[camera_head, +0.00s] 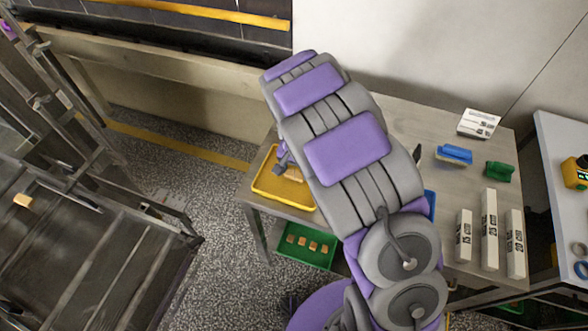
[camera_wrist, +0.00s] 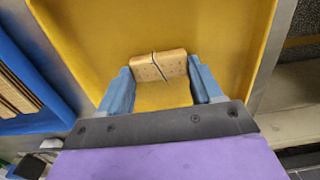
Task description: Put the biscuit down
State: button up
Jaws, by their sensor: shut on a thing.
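My gripper (camera_wrist: 162,80) is shut on a biscuit (camera_wrist: 158,66), with a blue finger at each end of it. The biscuit is tan with small holes, and a dark jagged crack runs across its top. The yellow tray (camera_wrist: 95,30) fills the view beneath it. In the head view my gripper (camera_head: 283,162) and the biscuit (camera_head: 293,173) are over the yellow tray (camera_head: 268,192), at the left end of the table. I cannot tell whether the biscuit touches the tray floor. My arm hides part of the tray's right side.
A green tray (camera_head: 291,258) with several biscuits sits below the table. Another biscuit (camera_head: 22,201) lies on the dark mesh belt (camera_head: 50,240) at left. White boxes (camera_head: 489,228), a blue item (camera_head: 454,154) and a green item (camera_head: 499,171) stand on the table's right.

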aim_at(293, 172)
jog(key=shift+f, duration=0.1)
jog(key=o, duration=0.4)
jog(key=shift+a, duration=0.15)
jog(key=o, duration=0.4)
jog(key=shift+a+f, duration=0.1)
jog(key=shift+a, duration=0.45)
jog(key=shift+d, duration=0.45)
jog(key=shift+d+r, duration=0.15)
jog(key=shift+r, duration=0.15)
notch_tip(293, 172, up, 11)
jog(key=p, duration=0.2)
jog(key=s+d+r, duration=0.6)
jog(key=s+r, duration=0.1)
jog(key=r, duration=0.1)
jog(key=s+d+r+n+g, duration=0.1)
jog(key=s+d+r+n, duration=0.1)
jog(key=s, duration=1.1)
jog(key=s+d+r+n, duration=0.2)
jog(key=s+d+r, duration=0.2)
jog(key=s, duration=0.9)
jog(key=shift+d+r+g, duration=0.15)
jog(key=shift+d+g, duration=0.25)
jog(key=shift+d, duration=0.3)
